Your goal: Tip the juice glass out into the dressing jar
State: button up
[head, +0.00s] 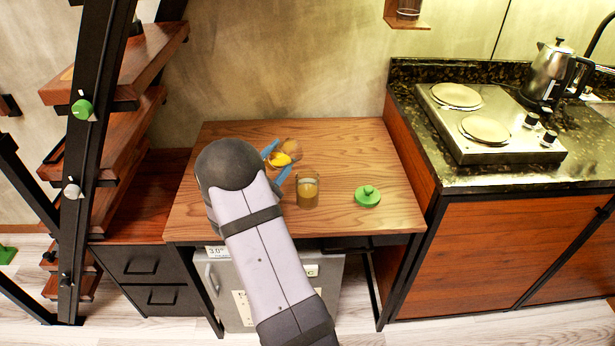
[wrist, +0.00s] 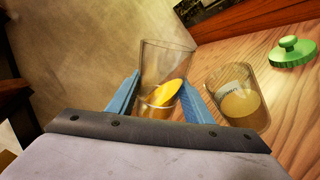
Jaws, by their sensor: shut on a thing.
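The juice glass (wrist: 165,62) is clear, with yellow-orange juice low inside. My gripper (wrist: 155,97) is shut on it, one blue finger on each side. The glass leans compared with the jar, and the juice surface slants inside it. In the head view the held glass (head: 290,146) is behind and left of the dressing jar, partly hidden by my gripper (head: 279,163). The dressing jar (head: 307,190) is clear, open and upright on the table, with brownish-yellow liquid in its lower part. It also shows right of my gripper in the wrist view (wrist: 240,103). No stream shows between them.
A green knobbed lid (head: 368,196) lies on the wooden table (head: 350,145), right of the jar. The table's back and right are clear. A counter with a hob (head: 490,125) and kettle (head: 550,72) stands at right, stairs (head: 115,75) at left.

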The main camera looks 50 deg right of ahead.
jog(key=shift+f+m+b, duration=0.2)
jog(key=shift+m, duration=0.55)
jog(key=shift+f+m+b, duration=0.15)
jog(key=shift+m+b, duration=0.05)
jog(key=shift+m, duration=0.55)
dwell(0.4)
jog(key=shift+r+m+p, duration=0.4)
jog(key=shift+r+m, duration=0.1)
jog(key=shift+m, duration=0.3)
dwell(0.3)
jog(key=shift+s+d+r+m+b, duration=0.2)
jog(key=shift+s+r+m+b, duration=0.3)
jog(key=shift+m+b, duration=0.6)
dwell(0.4)
jog(key=shift+s+d+r+m+b, duration=0.15)
jog(key=shift+r+m+b, duration=0.35)
jog(key=shift+b, duration=1.05)
jog(key=shift+p, duration=0.6)
jog(key=shift+n+p, duration=0.6)
jog(key=shift+p, duration=0.55)
jog(key=shift+w+a+f+n+p, duration=0.25)
jog(key=shift+w+f+n+p, duration=0.35)
jog(key=shift+f+n+p, duration=0.25)
jog(key=shift+s, duration=0.1)
jog(key=shift+f, duration=0.1)
